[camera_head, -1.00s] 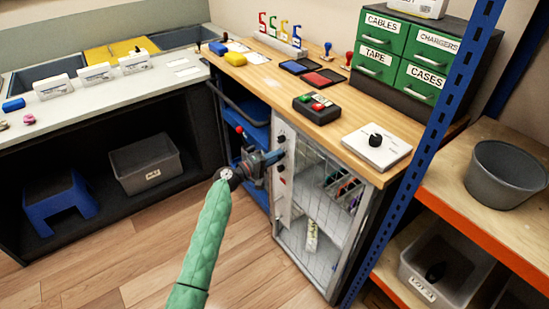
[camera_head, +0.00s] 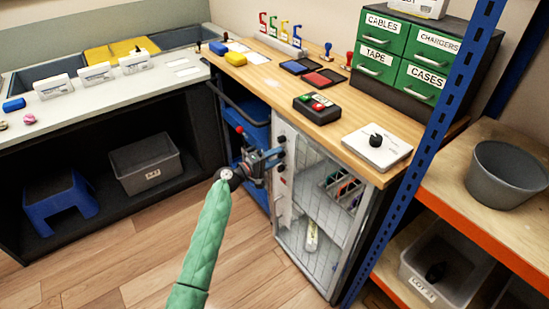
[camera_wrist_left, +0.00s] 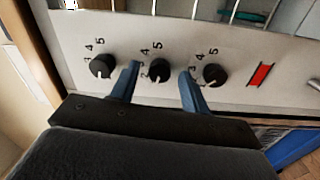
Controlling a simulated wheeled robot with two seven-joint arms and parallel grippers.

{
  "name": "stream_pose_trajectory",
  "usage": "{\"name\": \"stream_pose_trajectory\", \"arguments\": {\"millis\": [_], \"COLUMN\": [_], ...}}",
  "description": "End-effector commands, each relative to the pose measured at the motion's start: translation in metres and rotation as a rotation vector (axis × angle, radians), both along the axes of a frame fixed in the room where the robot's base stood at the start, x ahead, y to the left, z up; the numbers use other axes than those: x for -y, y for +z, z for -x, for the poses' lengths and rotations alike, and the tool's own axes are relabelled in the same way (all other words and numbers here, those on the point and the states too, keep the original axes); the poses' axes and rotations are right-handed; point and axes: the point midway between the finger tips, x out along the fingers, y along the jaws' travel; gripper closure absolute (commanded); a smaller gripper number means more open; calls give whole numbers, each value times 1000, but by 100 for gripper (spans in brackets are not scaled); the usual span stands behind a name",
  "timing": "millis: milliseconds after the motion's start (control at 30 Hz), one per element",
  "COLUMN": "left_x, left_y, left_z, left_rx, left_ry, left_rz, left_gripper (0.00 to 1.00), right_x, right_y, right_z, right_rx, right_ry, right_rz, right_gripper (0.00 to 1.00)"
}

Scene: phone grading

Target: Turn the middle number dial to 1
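The middle number dial (camera_wrist_left: 159,67) is a round black knob on a pale metal panel, between two like dials, the left one (camera_wrist_left: 103,66) and the right one (camera_wrist_left: 214,75). Numbers 4 and 5 show above each; the lower numbers are partly hidden, and I cannot read the middle pointer's setting surely. My left gripper (camera_wrist_left: 159,71) is open, its blue fingers on either side of the middle dial with gaps to it. In the head view the left gripper (camera_head: 274,156) is at the panel of the wire-front cabinet (camera_head: 284,205) and covers the middle dial. My right gripper is not in view.
A red indicator (camera_wrist_left: 260,75) sits right of the dials. The wooden counter (camera_head: 262,82) above carries a button box (camera_head: 316,108) and a white box with a black knob (camera_head: 377,148). A blue shelf post (camera_head: 425,140) stands to the right. The floor at left is clear.

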Motion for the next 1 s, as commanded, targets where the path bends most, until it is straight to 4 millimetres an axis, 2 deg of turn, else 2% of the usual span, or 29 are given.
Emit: {"name": "stream_pose_trajectory", "arguments": {"millis": [167,267,367,433,633,1000], "left_x": [-3,-12,-24,-34,-55,-64], "left_y": [-1,-2,-3,-3,-3,-2], "left_z": [2,8,17,23,38,44], "left_rx": [0,0,0,1,0,0], "left_ry": [0,1,0,0,0,0], "left_rz": [0,0,-1,-2,-1,0], "left_gripper": [54,54,54,54,54,54], "right_x": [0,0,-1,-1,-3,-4], "right_y": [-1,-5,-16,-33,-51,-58], "right_z": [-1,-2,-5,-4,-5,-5], "right_rx": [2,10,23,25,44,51], "right_ry": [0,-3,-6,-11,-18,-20], "right_rz": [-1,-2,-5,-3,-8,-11], "right_gripper": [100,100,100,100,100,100]}}
